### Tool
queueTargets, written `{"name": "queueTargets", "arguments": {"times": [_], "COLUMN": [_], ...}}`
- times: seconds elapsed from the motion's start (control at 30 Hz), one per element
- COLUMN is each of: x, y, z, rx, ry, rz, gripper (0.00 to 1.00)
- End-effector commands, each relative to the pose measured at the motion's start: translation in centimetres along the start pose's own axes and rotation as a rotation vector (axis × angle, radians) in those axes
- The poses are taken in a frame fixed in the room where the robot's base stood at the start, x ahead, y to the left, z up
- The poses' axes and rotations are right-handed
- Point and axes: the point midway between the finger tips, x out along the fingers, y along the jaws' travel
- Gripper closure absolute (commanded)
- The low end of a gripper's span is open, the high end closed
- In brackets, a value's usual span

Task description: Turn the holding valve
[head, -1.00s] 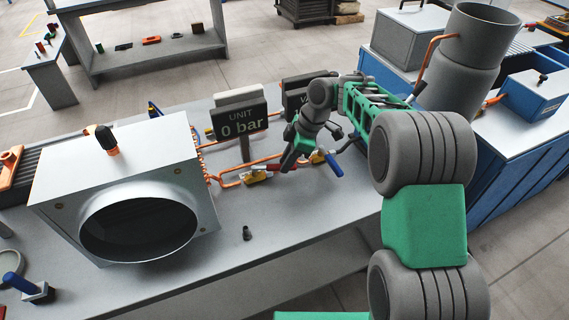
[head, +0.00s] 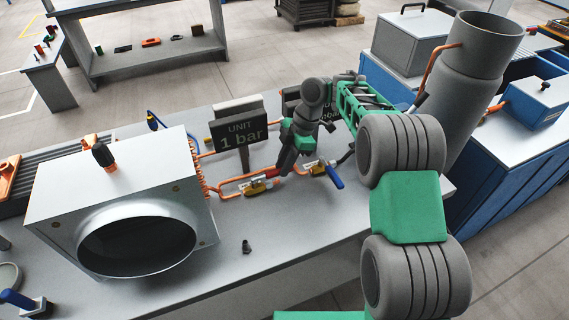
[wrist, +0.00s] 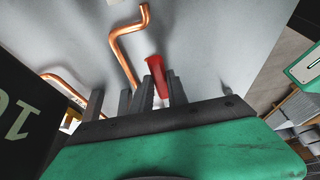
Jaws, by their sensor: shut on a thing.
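My gripper (head: 281,171) reaches down over the bench to a yellow-bodied valve (head: 258,186) on the copper piping. It is shut on that valve's red handle (head: 271,174). In the wrist view the red handle (wrist: 155,67) sticks out between the dark fingers (wrist: 158,92), which hide its lower part. A second yellow valve (head: 317,169) with a blue handle (head: 335,178) stands to the right, apart from the fingers. The unit sign (head: 239,134) reads 1 bar.
A grey box with a round opening (head: 180,208) stands left of the valves. A second sign (head: 291,98) is partly hidden behind my arm. A small black part (head: 246,246) lies on the clear front of the bench (head: 290,235). A large grey pipe (head: 459,100) stands at right.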

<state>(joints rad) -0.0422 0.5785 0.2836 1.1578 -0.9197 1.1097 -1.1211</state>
Motion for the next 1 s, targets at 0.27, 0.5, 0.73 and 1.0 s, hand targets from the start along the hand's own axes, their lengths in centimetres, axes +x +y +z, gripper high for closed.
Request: {"name": "queueTargets", "arguments": {"times": [0.27, 0.5, 0.73, 1.0], "x": [-0.1, -0.1, -0.9, -6.5], "y": [0.1, 0.0, 0.1, 0.1], "z": [0.0, 0.0, 0.0, -0.1], "rx": [-0.002, 0.0, -0.001, 0.0], "ry": [0.0, 0.0, 0.0, -0.001], "rz": [0.003, 0.002, 0.003, 0.003], "gripper": [0.7, 0.58, 0.58, 0.58]}}
